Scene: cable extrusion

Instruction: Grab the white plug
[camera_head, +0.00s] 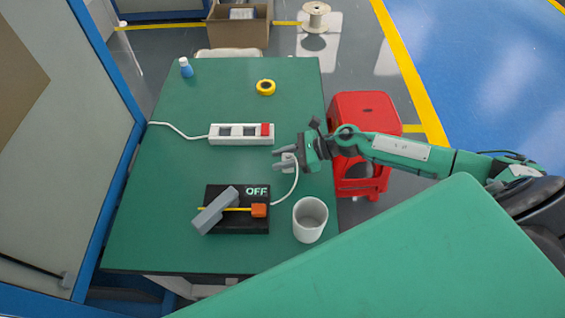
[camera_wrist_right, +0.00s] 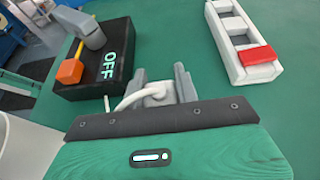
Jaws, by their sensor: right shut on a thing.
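The white plug (camera_wrist_right: 155,92) is between the grey fingers of my right gripper (camera_wrist_right: 162,84) in the right wrist view. In the head view my right gripper (camera_head: 281,160) is shut on the plug (camera_head: 289,157), over the right part of the green table. A white cord bends from the plug towards the black switch box (camera_head: 240,225) marked OFF. I cannot tell whether the plug touches the table. My left gripper is not in view.
A white power strip (camera_head: 240,140) with a red switch lies behind the gripper. A white cup (camera_head: 310,218) stands at the front right. Yellow tape (camera_head: 265,87) and a blue bottle (camera_head: 186,68) stand farther back. A red stool (camera_head: 364,112) stands right of the table (camera_head: 150,220).

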